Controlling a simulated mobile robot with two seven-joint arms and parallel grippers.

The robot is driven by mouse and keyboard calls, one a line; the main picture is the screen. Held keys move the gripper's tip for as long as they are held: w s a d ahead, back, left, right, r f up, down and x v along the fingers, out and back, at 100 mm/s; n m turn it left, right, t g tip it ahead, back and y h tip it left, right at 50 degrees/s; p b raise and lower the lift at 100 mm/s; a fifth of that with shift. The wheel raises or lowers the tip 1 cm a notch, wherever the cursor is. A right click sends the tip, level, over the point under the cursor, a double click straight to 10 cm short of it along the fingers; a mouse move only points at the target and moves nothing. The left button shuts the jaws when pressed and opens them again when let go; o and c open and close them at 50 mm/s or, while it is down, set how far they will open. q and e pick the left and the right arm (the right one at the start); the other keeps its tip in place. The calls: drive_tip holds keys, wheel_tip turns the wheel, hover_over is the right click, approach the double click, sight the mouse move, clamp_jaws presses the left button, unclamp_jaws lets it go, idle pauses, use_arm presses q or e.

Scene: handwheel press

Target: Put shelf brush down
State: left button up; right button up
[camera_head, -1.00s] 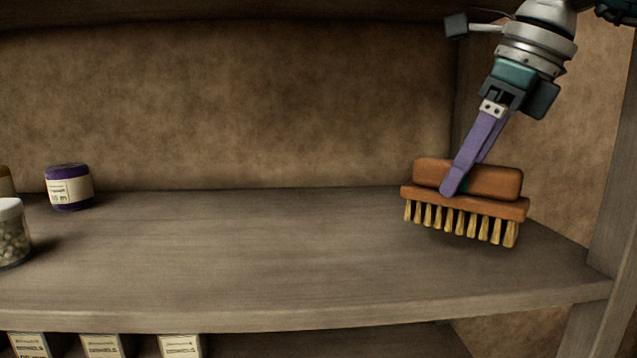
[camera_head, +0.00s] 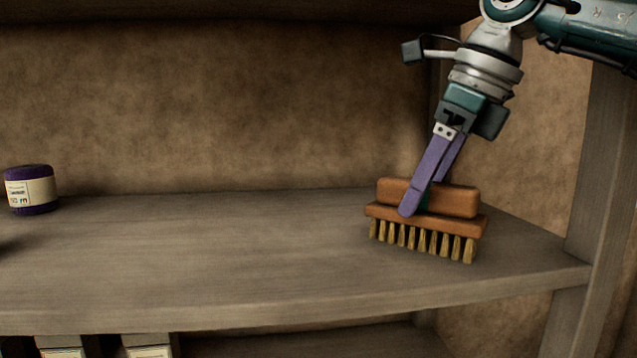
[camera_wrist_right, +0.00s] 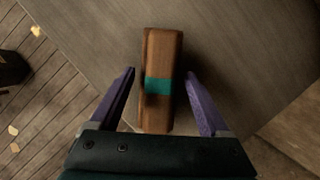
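The shelf brush (camera_head: 428,222) has an orange-brown wooden body with a teal band and pale yellow bristles. It stands bristles down on the right part of the grey wooden shelf board (camera_head: 230,250). My right gripper (camera_head: 420,202) reaches down over it from the upper right, its purple fingers on either side of the body. In the right wrist view the brush (camera_wrist_right: 160,55) lies between the spread fingers, with a narrow gap on each side, so the gripper is open. The brush hides part of the far finger in the head view. My left gripper is not in view.
A purple jar (camera_head: 30,190) with a pale label stands at the far left of the shelf. Small boxes (camera_head: 148,350) sit on the level below. A wooden post (camera_head: 605,170) rises at the right end. The middle of the shelf is clear.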

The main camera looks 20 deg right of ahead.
drive_tip(key=shift+o, duration=0.9)
drive_tip(key=shift+r, duration=0.3)
drive_tip(key=shift+s+d+r, duration=0.1)
drive_tip(key=shift+r, duration=0.25)
drive_tip(key=shift+s+d+r, duration=0.2)
drive_tip(key=shift+s+r, duration=0.05)
drive_tip(key=shift+r, duration=0.4)
drive_tip(key=s+d+b, duration=0.5)
drive_tip(key=s+d, duration=0.1)
drive_tip(key=s, duration=0.4)
drive_tip(key=shift+s+d+r, duration=0.15)
drive_tip(key=shift+s+r, duration=0.1)
drive_tip(key=shift+s, duration=0.05)
